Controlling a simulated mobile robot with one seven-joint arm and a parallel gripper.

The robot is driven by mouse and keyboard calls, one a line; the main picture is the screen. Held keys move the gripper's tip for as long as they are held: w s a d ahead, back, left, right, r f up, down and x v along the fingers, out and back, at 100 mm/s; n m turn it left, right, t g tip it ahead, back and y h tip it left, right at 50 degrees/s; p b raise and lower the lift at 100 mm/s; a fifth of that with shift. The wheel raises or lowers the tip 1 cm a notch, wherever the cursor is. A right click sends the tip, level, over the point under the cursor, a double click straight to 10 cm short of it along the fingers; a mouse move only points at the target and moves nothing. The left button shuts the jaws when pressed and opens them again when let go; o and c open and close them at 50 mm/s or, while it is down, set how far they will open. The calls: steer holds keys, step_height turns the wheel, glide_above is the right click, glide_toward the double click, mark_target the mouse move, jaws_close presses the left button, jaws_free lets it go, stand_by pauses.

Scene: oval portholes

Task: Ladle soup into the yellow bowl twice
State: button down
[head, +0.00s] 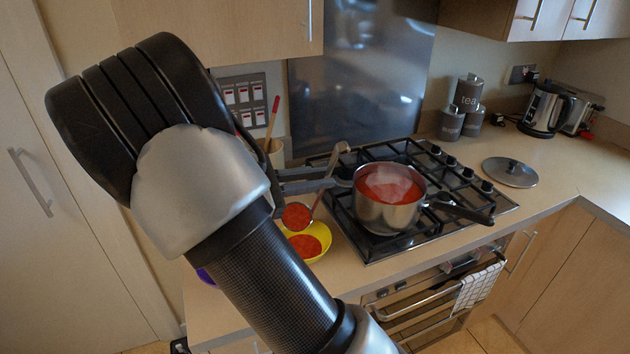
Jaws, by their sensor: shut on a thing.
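My gripper (328,180) is shut on the ladle (338,158), gripping its metal handle. The ladle's cup hangs low on the left, over the back-left part of the yellow bowl (326,236), and red soup shows in it. The yellow bowl stands on the worktop left of the hob, with red soup inside. I cannot tell whether the cup touches the bowl. The steel saucepan (385,217) of steaming red soup sits on the hob, right of my gripper, its black handle pointing right. My arm covers the worktop left of the bowl.
The gas hob (455,190) has black grates. A lid (510,171) lies on the worktop to its right. Grey canisters (467,93) and a kettle (544,108) stand behind. A utensil pot (276,153) is behind my gripper. A purple item (205,276) is mostly hidden by my arm.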

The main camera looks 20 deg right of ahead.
steer(key=s+f+m+t+h+b, duration=0.1)
steer(key=s+f+m+b, duration=0.8)
steer(key=b, duration=1)
steer(key=s+f+t, duration=0.1)
steer(key=s, duration=0.1)
steer(key=shift+s+f+m, duration=0.3)
steer(key=shift+s+f, duration=0.1)
stand_by(0.3)
steer(key=shift+b, duration=0.3)
stand_by(1.0)
